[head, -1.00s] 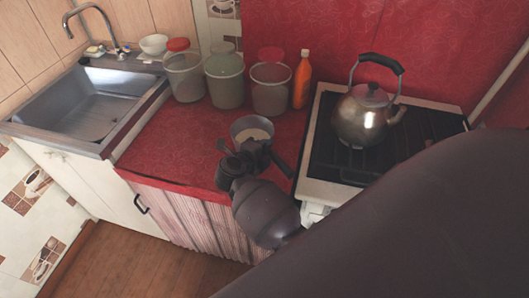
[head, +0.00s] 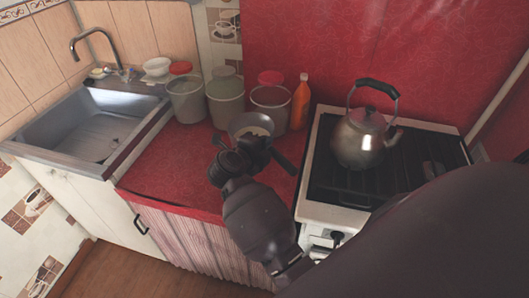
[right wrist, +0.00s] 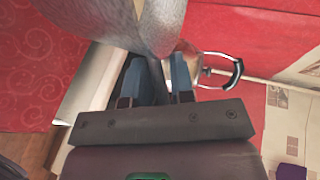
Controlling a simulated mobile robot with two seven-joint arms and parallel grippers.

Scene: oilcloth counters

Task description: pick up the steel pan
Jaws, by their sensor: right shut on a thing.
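The steel pan (head: 240,124) is a small grey pan with a pale inside and a dark handle (head: 284,163) pointing to the lower right. In the head view it overlaps the lower part of the jars and appears raised off the red counter. My right gripper (head: 254,147) is shut on its near side. In the right wrist view the pan's grey wall (right wrist: 165,20) runs down between the two blue-grey fingertips (right wrist: 157,78). My gripper and wrist hide part of the pan's near side. My left gripper is not in view.
Behind the pan stand several lidded jars (head: 225,102) and an orange bottle (head: 300,103). A steel kettle (head: 360,140) stands on the stove (head: 325,195) to the right. A sink (head: 95,135) is at the left. The red counter (head: 165,175) is clear left of the pan.

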